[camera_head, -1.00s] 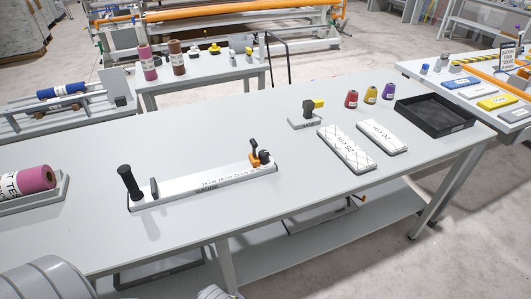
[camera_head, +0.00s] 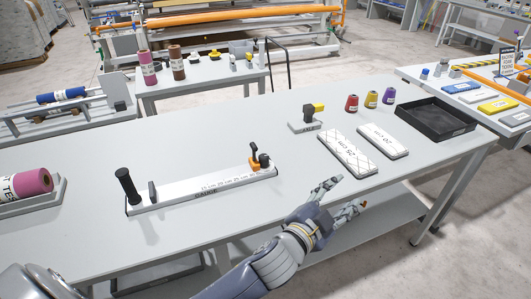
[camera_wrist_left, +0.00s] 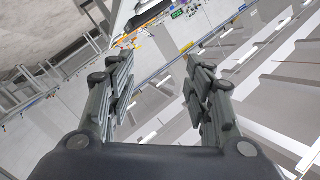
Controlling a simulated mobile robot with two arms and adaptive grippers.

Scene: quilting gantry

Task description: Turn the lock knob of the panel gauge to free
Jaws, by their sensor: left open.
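The panel gauge is a long white ruled bar (camera_head: 205,190) lying on the grey table. A tall black handle (camera_head: 127,184) and a smaller dark upright piece stand at its left end. An orange slider (camera_head: 254,164) sits near its right end, with a black lever-like knob (camera_head: 254,149) on top and a dark rounded part beside it. The knob's exact setting is too small to read. My left gripper (camera_head: 350,194) is open and empty at the table's front edge, to the right of and nearer than the slider. Its two spread fingers show in the left wrist view (camera_wrist_left: 158,60). My right gripper is out of view.
Two white panels (camera_head: 345,154) lie right of the gauge, near a small grey block with a yellow part (camera_head: 307,120). Several coloured cones (camera_head: 371,99) and a black tray (camera_head: 437,121) stand farther right. A pink roll (camera_head: 34,183) is at left.

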